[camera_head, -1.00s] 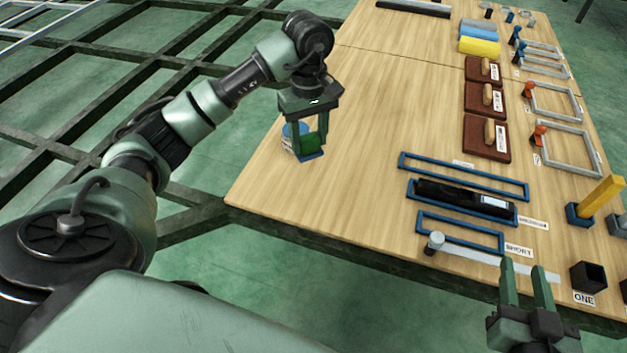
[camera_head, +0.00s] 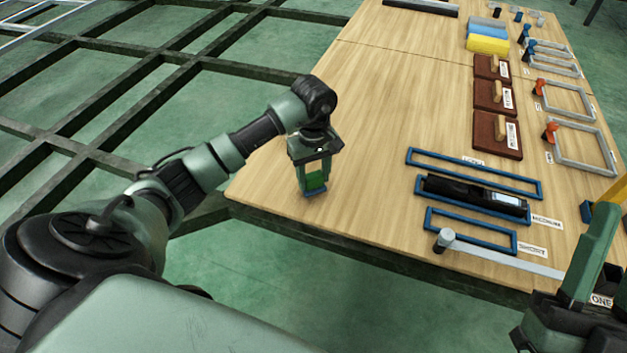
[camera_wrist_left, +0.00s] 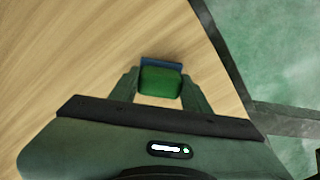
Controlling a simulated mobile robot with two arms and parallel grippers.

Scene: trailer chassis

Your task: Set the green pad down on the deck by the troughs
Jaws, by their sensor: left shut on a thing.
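The green pad (camera_head: 316,181), with a blue edge, is between the fingers of my left gripper (camera_head: 315,186), low over the wooden deck (camera_head: 380,130) near its left front edge. I cannot tell if it touches the deck. The left wrist view shows the pad (camera_wrist_left: 161,82) held between the fingers, its blue side (camera_wrist_left: 160,64) facing away. Blue rectangular frames, seemingly the troughs, lie to the right: a long empty one (camera_head: 440,160), a middle one holding a black object (camera_head: 470,191), and a short one (camera_head: 468,236). My right gripper (camera_head: 600,255) is at the lower right, partly cut off, with nothing visible in it.
Brown boards with wooden handles (camera_head: 497,135), yellow and blue blocks (camera_head: 488,45) and grey frames (camera_head: 585,145) stand farther right. A grey bar (camera_head: 500,255) lies along the front. The deck between my left gripper and the troughs is clear.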

